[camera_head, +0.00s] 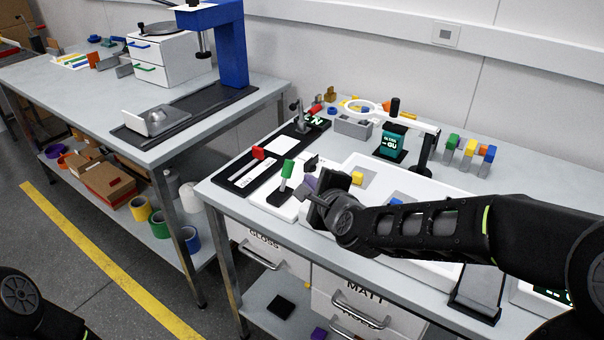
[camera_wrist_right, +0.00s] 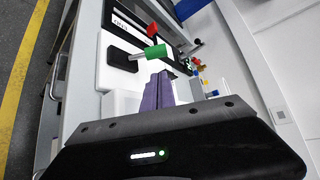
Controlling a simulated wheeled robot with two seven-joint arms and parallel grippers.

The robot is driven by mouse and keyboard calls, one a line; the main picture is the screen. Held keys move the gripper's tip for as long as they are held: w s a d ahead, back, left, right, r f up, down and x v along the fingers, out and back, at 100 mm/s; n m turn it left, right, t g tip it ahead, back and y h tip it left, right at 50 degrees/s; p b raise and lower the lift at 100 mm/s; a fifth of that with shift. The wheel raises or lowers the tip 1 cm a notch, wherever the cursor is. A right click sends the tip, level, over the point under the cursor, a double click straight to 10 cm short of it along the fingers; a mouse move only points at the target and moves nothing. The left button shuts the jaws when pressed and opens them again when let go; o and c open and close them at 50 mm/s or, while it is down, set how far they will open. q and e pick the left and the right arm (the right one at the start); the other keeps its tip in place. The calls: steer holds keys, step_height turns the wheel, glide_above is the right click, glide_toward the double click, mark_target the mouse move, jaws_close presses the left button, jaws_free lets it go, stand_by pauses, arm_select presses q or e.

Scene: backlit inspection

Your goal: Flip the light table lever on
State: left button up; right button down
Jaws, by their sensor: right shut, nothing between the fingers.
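A lever with a green handle (camera_head: 287,168) stands up, slightly tilted, from a black base (camera_head: 279,195) at the left end of the white light table (camera_head: 420,188). In the right wrist view the green handle (camera_wrist_right: 155,52) is just beyond my fingertips. My right gripper (camera_head: 309,184) is shut and empty, close to the right of the lever. Its purple fingers (camera_wrist_right: 158,90) point toward the green handle, with a small gap seeming to remain. A second lever, with a red handle (camera_head: 258,152), stands farther left; it also shows in the wrist view (camera_wrist_right: 152,29). My left gripper is out of view.
A yellow block (camera_head: 357,178) and a blue block (camera_head: 395,201) lie on the white area, partly behind my right arm. Drawers (camera_head: 352,306) are below the front edge.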

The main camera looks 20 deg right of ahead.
mark_target(286, 176)
steer(key=x, duration=0.7)
steer(key=shift+p, duration=0.3)
